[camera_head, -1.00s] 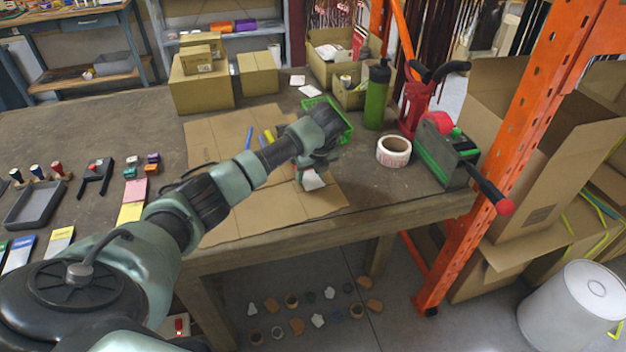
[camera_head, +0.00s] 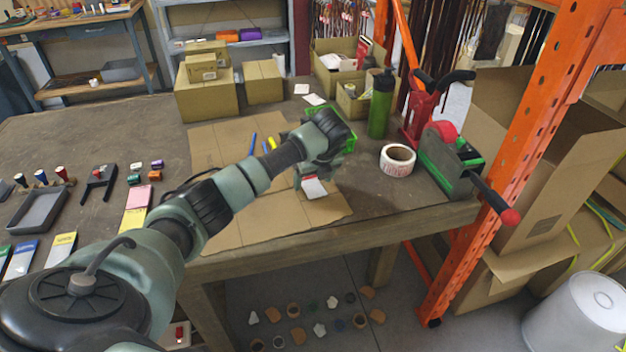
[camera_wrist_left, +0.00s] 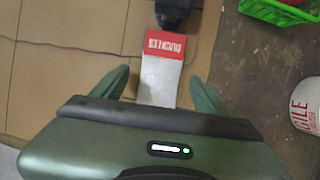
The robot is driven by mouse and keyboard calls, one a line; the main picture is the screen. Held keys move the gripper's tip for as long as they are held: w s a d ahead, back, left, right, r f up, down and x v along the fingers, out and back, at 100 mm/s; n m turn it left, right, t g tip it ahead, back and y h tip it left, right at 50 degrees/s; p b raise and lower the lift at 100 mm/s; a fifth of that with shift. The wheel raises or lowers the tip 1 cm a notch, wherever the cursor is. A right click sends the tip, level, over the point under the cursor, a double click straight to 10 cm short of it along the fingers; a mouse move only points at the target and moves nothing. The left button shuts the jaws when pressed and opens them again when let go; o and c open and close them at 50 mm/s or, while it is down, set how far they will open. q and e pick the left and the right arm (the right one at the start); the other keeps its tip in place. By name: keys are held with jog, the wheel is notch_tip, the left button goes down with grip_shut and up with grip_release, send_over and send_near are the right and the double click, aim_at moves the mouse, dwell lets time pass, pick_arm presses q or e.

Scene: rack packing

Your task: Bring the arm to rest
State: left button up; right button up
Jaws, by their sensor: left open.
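My left arm (camera_head: 222,194) reaches in from the lower left over the table in the head view. My left gripper (camera_head: 311,186) is over the flat cardboard sheet near the table's front part. In the left wrist view its two fingers (camera_wrist_left: 157,92) are spread apart. A red and white card (camera_wrist_left: 160,72) shows between and beyond the fingers; it also shows below the gripper in the head view (camera_head: 315,189). I cannot tell how far apart the card and fingers are in height. My right gripper is not in view.
A tape roll (camera_head: 397,160), a green bottle (camera_head: 380,104) and a tape dispenser (camera_head: 449,163) stand right of the gripper. A green basket (camera_head: 349,143) is behind it. An orange rack post (camera_head: 505,130) rises at the right. Bare tabletop (camera_head: 90,128) lies at the left.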

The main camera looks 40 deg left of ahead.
pick_arm(q)
jog(key=v, duration=0.7)
jog(key=shift+r+b, duration=0.2)
jog(key=shift+b, duration=0.15)
